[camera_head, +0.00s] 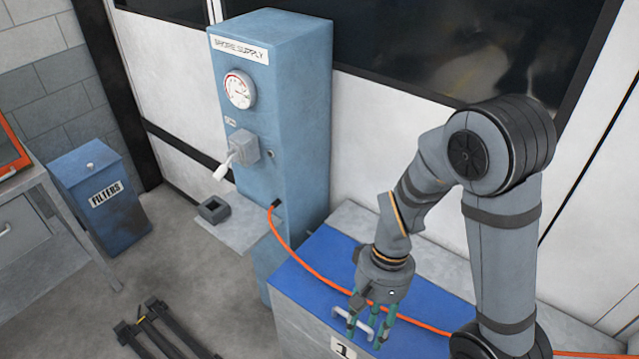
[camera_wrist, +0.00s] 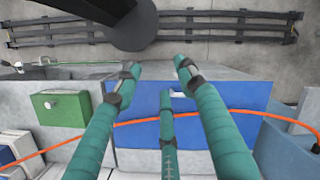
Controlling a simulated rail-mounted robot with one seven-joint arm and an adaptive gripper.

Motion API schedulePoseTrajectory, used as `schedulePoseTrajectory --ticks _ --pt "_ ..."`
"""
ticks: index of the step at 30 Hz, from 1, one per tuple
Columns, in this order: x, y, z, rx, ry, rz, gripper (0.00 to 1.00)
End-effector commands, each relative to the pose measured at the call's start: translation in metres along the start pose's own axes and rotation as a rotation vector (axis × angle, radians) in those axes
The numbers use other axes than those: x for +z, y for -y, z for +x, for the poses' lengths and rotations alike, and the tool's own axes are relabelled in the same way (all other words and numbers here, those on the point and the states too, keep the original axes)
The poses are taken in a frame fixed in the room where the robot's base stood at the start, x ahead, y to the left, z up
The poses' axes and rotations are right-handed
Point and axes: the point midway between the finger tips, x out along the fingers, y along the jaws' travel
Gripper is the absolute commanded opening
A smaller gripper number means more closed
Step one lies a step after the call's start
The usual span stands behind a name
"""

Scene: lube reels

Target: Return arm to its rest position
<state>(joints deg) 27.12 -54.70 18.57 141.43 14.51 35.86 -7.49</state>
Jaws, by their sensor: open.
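My arm reaches in from the right in the head view, bent at the elbow and angled downward. My gripper (camera_head: 368,325) has teal fingers and is at the front edge of a blue-topped cabinet (camera_head: 318,255). A pale handle (camera_head: 345,318) on the cabinet's front shows beside the fingers; I cannot tell whether they touch it. In the wrist view my gripper (camera_wrist: 158,82) is open, its three teal fingers spread with nothing between them. The cabinet's blue surface (camera_wrist: 225,98) lies behind the fingers.
An orange hose (camera_head: 290,250) runs from the blue grease supply cabinet (camera_head: 275,130) across the blue top, beneath my gripper. A blue filters bin (camera_head: 100,195) and dark floor rails (camera_head: 160,335) are at left. A green box (camera_wrist: 60,108) shows in the wrist view.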

Motion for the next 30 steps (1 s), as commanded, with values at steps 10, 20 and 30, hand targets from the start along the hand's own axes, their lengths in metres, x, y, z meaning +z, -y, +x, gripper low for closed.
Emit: schedulePoseTrajectory --ticks 10,20,30 --pt "-0.005 -0.060 -0.036 -0.060 -0.073 0.203 0.40" --pt "-0.001 -0.087 -0.045 -0.079 -0.090 0.292 0.40" --pt "-0.001 -0.088 -0.045 -0.080 -0.090 0.296 0.40"
